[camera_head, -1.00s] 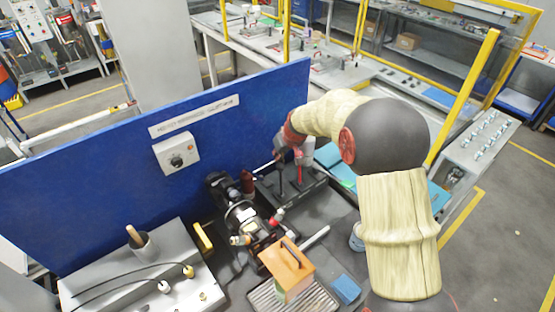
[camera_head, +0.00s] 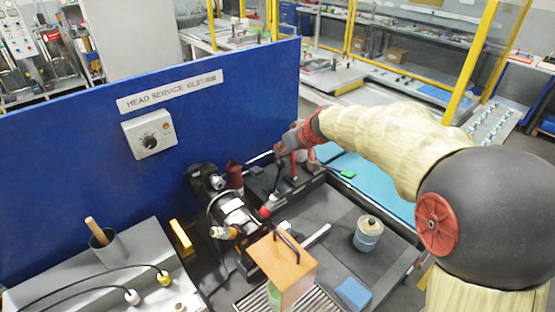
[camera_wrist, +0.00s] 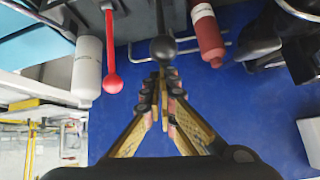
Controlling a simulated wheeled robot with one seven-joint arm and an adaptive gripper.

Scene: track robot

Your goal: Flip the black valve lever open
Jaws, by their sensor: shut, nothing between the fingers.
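The black valve lever (camera_head: 279,178) stands up from a dark block on the bench by the blue panel. In the wrist view its round black knob (camera_wrist: 163,48) is straight ahead of my fingertips, very close; I cannot tell whether they touch. My gripper (camera_head: 281,150) is at the top of the lever in the head view and partly hides it. In the wrist view the fingers of my gripper (camera_wrist: 161,78) converge with nothing between them. A red lever (camera_head: 293,165) stands just right of the black one; it is left of it in the wrist view (camera_wrist: 113,80).
A dark red bottle (camera_wrist: 207,35) and a white cylinder (camera_wrist: 87,68) flank the levers in the wrist view. The blue panel (camera_head: 80,150) rises behind.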

